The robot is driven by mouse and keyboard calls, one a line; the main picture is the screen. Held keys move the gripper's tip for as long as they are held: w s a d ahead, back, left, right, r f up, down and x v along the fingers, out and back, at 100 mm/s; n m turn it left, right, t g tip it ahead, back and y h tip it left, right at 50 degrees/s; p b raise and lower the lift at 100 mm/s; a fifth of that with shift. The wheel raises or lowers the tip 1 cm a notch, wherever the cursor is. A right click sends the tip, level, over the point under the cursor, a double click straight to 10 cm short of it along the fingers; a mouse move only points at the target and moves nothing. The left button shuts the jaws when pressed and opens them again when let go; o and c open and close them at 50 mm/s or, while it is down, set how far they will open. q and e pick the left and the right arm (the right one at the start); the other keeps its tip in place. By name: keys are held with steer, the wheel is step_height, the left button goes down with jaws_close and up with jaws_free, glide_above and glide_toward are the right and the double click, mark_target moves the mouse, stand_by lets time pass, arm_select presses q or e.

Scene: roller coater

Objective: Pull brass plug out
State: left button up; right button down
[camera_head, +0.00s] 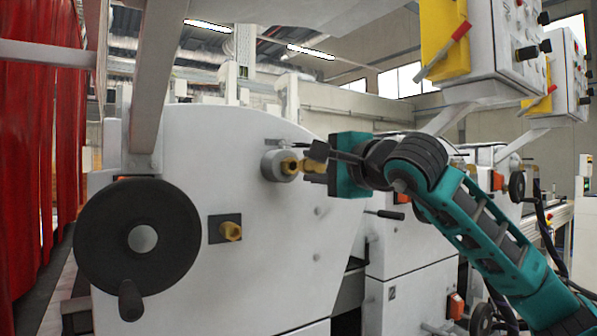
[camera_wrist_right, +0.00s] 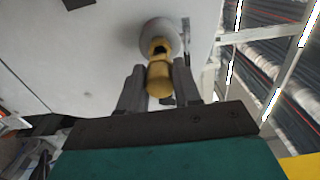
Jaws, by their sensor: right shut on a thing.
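The brass plug (camera_head: 290,166) sits at a round grey boss (camera_head: 271,165) on the white side panel of the machine. My right gripper (camera_head: 312,160) reaches it from the right and is shut on it. In the right wrist view the plug (camera_wrist_right: 159,77) lies between the two dark fingers of the right gripper (camera_wrist_right: 159,88), and its far end meets the grey boss (camera_wrist_right: 157,32). A dark opening shows in the brass near the boss. I cannot tell how deep the plug sits. My left gripper is not in view.
A second brass fitting (camera_head: 231,231) on a dark square plate sits lower left on the panel. A large black handwheel (camera_head: 137,238) stands out at the left. A control box (camera_head: 500,45) hangs at the upper right. A red curtain (camera_head: 40,150) is at far left.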

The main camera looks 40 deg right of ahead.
mark_target(320, 165)
steer(key=shift+s+a+b, duration=0.15)
steer(key=shift+s+b, duration=0.4)
steer(key=shift+s, duration=0.5)
steer(key=shift+s, duration=0.1)
steer(key=shift+s+a+b, duration=0.1)
steer(key=shift+s+b, duration=0.55)
steer(key=shift+s, duration=0.25)
steer(key=shift+s+a, duration=0.1)
steer(key=shift+s, duration=0.45)
